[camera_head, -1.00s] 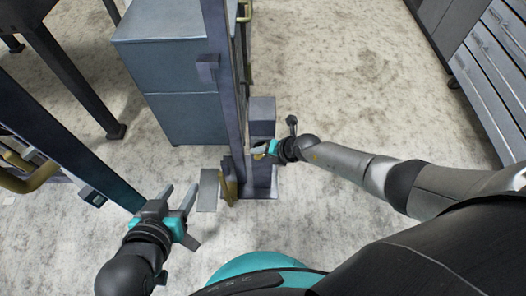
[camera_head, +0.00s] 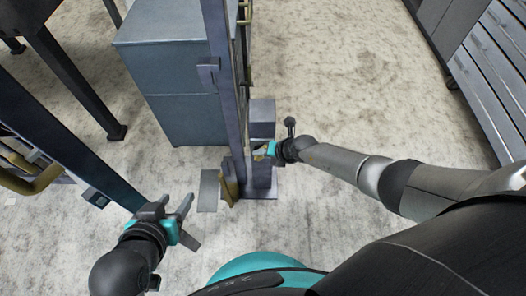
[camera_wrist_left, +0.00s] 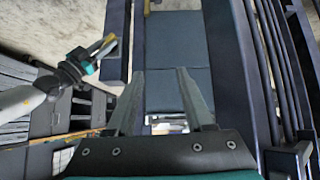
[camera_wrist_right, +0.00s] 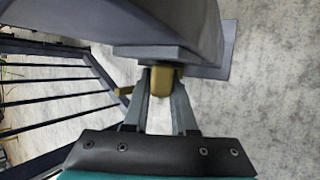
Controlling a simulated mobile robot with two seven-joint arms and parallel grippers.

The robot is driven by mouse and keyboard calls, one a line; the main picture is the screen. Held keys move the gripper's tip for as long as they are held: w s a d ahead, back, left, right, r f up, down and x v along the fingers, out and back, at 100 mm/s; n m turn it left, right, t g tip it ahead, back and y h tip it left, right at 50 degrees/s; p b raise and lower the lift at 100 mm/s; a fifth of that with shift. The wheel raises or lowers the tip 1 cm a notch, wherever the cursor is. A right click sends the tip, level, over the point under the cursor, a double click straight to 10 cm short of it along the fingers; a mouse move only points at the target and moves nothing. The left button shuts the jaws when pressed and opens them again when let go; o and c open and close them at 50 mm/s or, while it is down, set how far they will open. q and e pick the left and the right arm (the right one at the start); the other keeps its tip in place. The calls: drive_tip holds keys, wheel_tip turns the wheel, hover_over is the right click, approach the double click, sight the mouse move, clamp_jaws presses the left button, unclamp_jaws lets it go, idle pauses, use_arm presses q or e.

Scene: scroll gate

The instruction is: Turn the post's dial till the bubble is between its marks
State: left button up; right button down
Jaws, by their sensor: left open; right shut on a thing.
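The dark blue-grey post (camera_head: 225,90) stands upright in the middle of the head view. My right gripper (camera_head: 262,152) is at the post's lower part, coming from the right. In the right wrist view it is shut on the dial (camera_wrist_right: 162,83), a brass-coloured knob under a grey block, with a fingertip on each side. My left gripper (camera_head: 178,208) is open and empty, low and left of the post, apart from it. My right gripper also shows in the left wrist view (camera_wrist_left: 106,46). I cannot make out the bubble or its marks in any view.
A blue-grey cabinet (camera_head: 180,100) stands behind the post. A dark gate frame with a brass handle (camera_head: 35,180) is at the left, close to my left gripper. Drawers (camera_head: 495,60) stand at the far right. The concrete floor (camera_head: 350,70) between is clear.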

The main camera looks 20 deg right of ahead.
drive_tip(key=h+p, duration=0.1)
drive_tip(key=p, duration=0.1)
drive_tip(key=shift+w+r+p, duration=0.1)
drive_tip(key=shift+r+p, duration=0.05)
drive_tip(key=shift+p, duration=0.2)
drive_tip(key=shift+g+h+p, duration=0.3)
drive_tip(key=shift+h+p, duration=0.3)
drive_tip(key=shift+p, duration=0.25)
drive_tip(key=shift+a+n+h, duration=0.1)
drive_tip(key=shift+n+h, duration=0.2)
drive_tip(key=shift+h, duration=0.1)
use_arm(q)
drive_tip(key=s+a+f+g+y, duration=0.2)
drive_tip(key=s+a+f+g, duration=0.2)
drive_tip(key=f, duration=0.1)
drive_tip(key=shift+s+a+n+g, duration=0.2)
drive_tip(key=shift+a+n+g, duration=0.1)
drive_tip(key=shift+a+g, duration=0.1)
use_arm(e)
drive_tip(key=shift+g, duration=0.3)
use_arm(q)
drive_tip(key=shift+f, duration=0.1)
use_arm(e)
drive_tip(key=shift+h, duration=0.4)
drive_tip(key=c, duration=0.7)
unclamp_jaws()
use_arm(q)
drive_tip(key=shift+p, duration=0.35)
